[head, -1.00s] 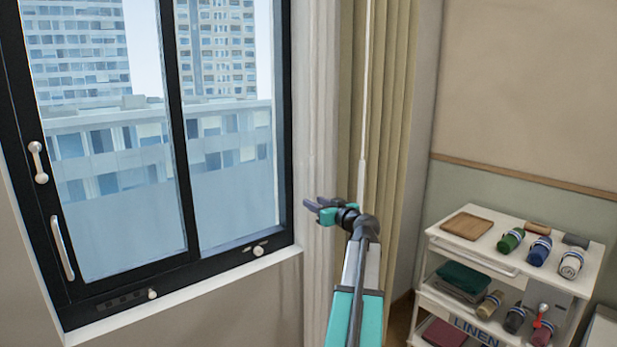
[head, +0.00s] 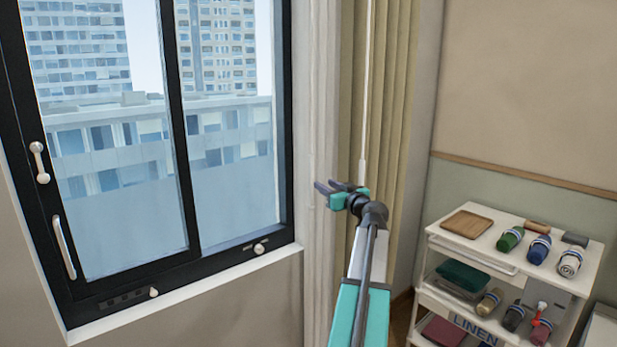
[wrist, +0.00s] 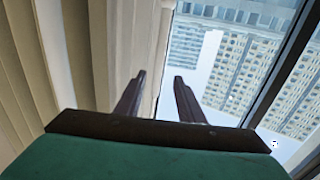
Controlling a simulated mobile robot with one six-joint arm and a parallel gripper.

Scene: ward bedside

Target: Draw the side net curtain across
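The net curtain (head: 316,90) is pale, sheer and gathered into a narrow upright bundle at the right side of the window. In the wrist view, pale folds (wrist: 118,45) fill the left and middle, with their edge near the fingers. My gripper (head: 325,186) is in front of the net curtain's middle height, pointing toward the window side. In the wrist view my gripper (wrist: 160,78) has two dark fingers apart, with a clear gap and nothing held between them. I cannot tell whether a finger touches the fabric.
A thicker beige curtain (head: 397,100) hangs right of the net, with a thin white rod (head: 367,80) before it. The dark-framed window (head: 175,110) is at left, with handles and a sill (head: 200,288). A linen trolley (head: 480,258) stands at right.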

